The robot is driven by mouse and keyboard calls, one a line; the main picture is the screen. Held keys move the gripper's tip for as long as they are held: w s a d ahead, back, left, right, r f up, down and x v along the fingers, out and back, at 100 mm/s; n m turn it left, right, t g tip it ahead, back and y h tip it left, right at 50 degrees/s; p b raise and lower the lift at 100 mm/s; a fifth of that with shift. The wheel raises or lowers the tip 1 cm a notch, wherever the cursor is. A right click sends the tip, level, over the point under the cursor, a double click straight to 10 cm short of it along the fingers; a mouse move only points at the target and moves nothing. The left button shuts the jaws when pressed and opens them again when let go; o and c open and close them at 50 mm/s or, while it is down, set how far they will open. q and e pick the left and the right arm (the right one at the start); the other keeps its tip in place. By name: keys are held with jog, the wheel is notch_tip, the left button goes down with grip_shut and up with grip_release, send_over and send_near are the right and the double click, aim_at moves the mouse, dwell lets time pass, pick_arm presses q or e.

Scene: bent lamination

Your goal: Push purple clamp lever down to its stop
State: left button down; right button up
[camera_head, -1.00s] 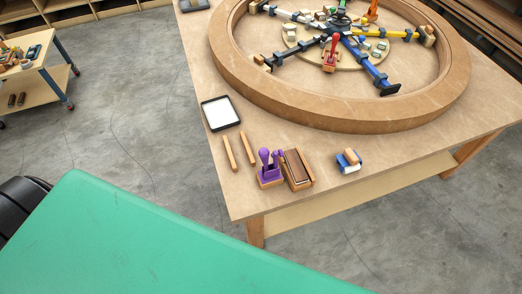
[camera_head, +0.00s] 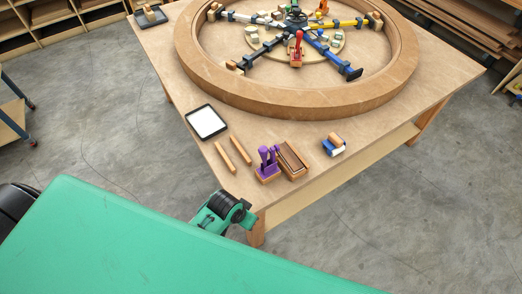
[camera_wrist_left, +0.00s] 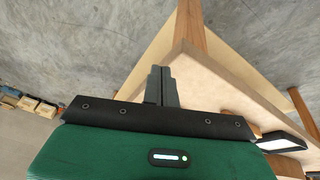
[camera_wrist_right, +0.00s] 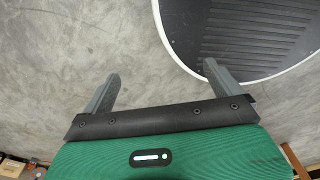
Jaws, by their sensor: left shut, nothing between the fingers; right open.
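The purple clamp (camera_head: 268,163) stands on a small wooden base near the front corner of the table, with its purple lever parts upright. The left wrist view shows my left gripper (camera_wrist_left: 161,86) with its fingers together and nothing between them, seen against the table's edge; the clamp cannot be made out there. My right gripper (camera_wrist_right: 162,84) is open and empty above the grey floor in the right wrist view, away from the table. Neither gripper's fingertips can be made out in the head view, where a green and black part of my arm shows by the table's near corner.
A brown block in a wooden holder (camera_head: 292,160) stands right beside the clamp. Two wooden sticks (camera_head: 234,153), a black-rimmed white tray (camera_head: 188,118) and a blue-and-white tool with a wooden roller (camera_head: 334,145) lie nearby. A large wooden ring (camera_head: 300,104) fills the table behind.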

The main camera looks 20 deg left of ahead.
pick_arm(q)
jog(key=w+d+r+m+g+h+p, duration=0.15)
jog(key=w+d+r+m, duration=0.25)
jog(key=w+d+r, duration=0.65)
jog(key=w+a+r+m+g+y, duration=0.1)
jog(key=w+a+r+y, duration=0.3)
jog(key=w+a+r, duration=0.5)
notch_tip(320, 180, up, 3)
jog(key=shift+w+a+g+p, duration=0.25)
jog(key=shift+a+g+p, duration=0.1)
jog(key=shift+a+g, duration=0.4)
pick_arm(e)
jog(key=shift+s+a+r, duration=0.15)
jog(key=shift+r, duration=0.4)
jog(key=shift+s+a+r, duration=0.1)
jog(key=shift+r, duration=0.45)
jog(key=shift+f, duration=0.1)
